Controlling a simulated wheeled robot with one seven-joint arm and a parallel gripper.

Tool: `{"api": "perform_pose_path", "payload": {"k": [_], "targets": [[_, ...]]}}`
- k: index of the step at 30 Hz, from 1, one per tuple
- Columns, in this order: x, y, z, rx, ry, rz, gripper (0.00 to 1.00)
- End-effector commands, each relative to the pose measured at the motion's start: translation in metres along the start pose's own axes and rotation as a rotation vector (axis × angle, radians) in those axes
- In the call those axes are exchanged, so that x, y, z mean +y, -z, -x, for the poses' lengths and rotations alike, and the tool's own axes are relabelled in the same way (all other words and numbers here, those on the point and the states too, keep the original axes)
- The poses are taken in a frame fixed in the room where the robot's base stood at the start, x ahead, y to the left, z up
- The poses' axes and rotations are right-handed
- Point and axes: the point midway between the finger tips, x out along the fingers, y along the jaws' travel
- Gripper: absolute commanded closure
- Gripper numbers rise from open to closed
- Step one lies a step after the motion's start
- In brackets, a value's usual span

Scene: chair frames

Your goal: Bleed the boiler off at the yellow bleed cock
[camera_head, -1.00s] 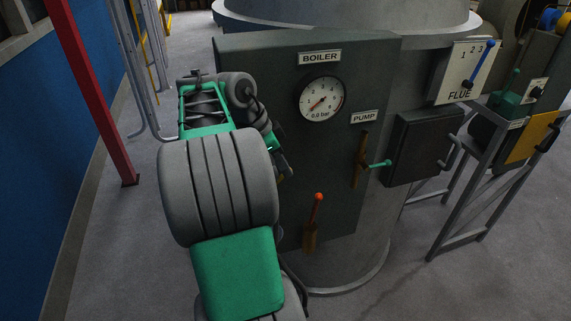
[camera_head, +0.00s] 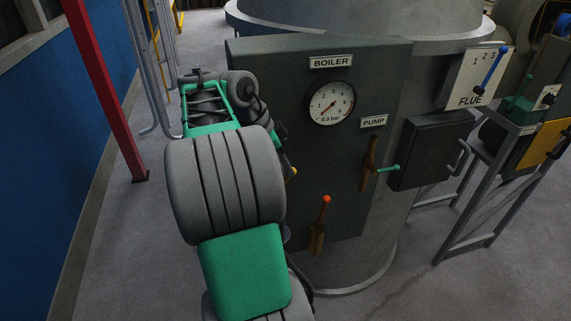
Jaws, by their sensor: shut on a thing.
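The boiler (camera_head: 408,75) stands at centre right with a dark front panel marked BOILER. Its round gauge (camera_head: 331,103) appears to read 0.0 bar, needle towards the lower left. A small yellow tip (camera_head: 294,171), apparently the bleed cock's, shows at the panel's left part, just right of my arm. My gripper (camera_head: 285,163) is at this yellow part and mostly hidden behind my own grey and green arm. It is shut on what looks like the yellow bleed cock. The rest of the cock and the finger contact are hidden.
A red-knobbed lever (camera_head: 325,208) sits low on the panel. A green-tipped PUMP lever (camera_head: 381,169) is right of it, beside a dark door (camera_head: 430,150). The FLUE plate (camera_head: 466,94) has a blue lever. A red post (camera_head: 108,95) stands left; floor there is clear.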

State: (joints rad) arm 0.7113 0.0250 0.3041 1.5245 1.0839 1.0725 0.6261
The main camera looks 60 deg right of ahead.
Motion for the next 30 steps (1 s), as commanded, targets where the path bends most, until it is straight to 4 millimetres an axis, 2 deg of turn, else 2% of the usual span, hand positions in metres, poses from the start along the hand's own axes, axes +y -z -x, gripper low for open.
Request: {"api": "perform_pose_path", "payload": {"k": [9, 17, 25, 30], "targets": [[0.000, -0.013, 0.015, -0.001, -0.001, 0.003, 1.00], [0.000, -0.014, 0.015, -0.001, -0.002, 0.002, 0.99], [0.000, -0.014, 0.015, -0.001, -0.001, 0.002, 0.77], [0.000, -0.014, 0.015, -0.001, -0.001, 0.002, 0.76]]}}
